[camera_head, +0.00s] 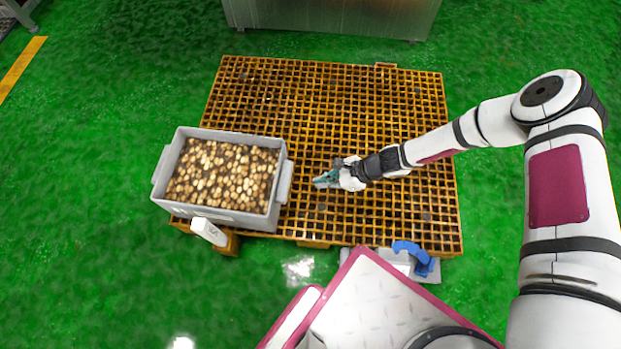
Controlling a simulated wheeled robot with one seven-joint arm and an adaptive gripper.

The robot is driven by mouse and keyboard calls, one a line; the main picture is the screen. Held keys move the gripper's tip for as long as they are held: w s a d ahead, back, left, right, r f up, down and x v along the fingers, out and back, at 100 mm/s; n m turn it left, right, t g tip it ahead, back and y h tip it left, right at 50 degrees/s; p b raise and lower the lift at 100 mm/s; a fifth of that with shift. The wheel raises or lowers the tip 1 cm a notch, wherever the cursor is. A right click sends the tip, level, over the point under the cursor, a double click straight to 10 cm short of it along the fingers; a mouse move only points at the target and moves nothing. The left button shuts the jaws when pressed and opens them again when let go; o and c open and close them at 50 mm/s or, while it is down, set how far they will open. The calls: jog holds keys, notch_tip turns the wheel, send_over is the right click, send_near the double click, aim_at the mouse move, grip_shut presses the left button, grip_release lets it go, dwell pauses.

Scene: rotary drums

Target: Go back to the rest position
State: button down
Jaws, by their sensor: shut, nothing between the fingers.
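My gripper (325,180) is at the end of my white arm, which reaches in from the right. Its teal fingers point left and are shut with nothing between them. It hangs over the yellow-brown grid pallet (345,100), to the right of a grey bin (270,217) full of small round tan pieces (222,173). A gap shows between the fingertips and the bin's right handle. How high the gripper is above the pallet is hard to tell.
A small white-and-orange item (212,233) stands by the bin's front edge. A blue curved object (413,254) lies on a grey plate at the pallet's front right. A metal cabinet (330,15) stands behind. Green floor (90,270) is open at left.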

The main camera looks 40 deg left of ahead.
jog(key=shift+v, duration=0.8)
jog(key=w+d+r+n+h, duration=0.1)
jog(key=w+d+r+n, duration=0.15)
jog(key=r, duration=0.65)
jog(key=w+d+r+n+t, duration=0.15)
jog(key=w+d+r, duration=0.25)
jog(key=r, duration=0.5)
jog(key=w+d+r+n+g+h, duration=0.1)
jog(key=w+d+r+n, duration=0.25)
jog(key=r, duration=0.55)
jog(key=s+d+r+n+t+h, duration=0.2)
jog(key=s+d+r, duration=0.4)
jog(key=d+r, duration=0.45)
jog(key=s+d+r+n+t+h, duration=0.1)
jog(key=s+d+r+n+h, duration=0.1)
jog(key=s+d+r, duration=0.8)
jog(key=s+d+r+t+h, duration=0.2)
jog(key=s+d+r, duration=0.5)
jog(key=s, duration=0.4)
notch_tip(320, 180, up, 31)
jog(key=d+t+p, duration=0.1)
jog(key=t+p, duration=0.2)
jog(key=p, duration=2.6)
jog(key=shift+w+d+f+p, duration=0.15)
jog(key=shift+w+d+p, duration=0.05)
jog(key=shift+d+p, duration=0.1)
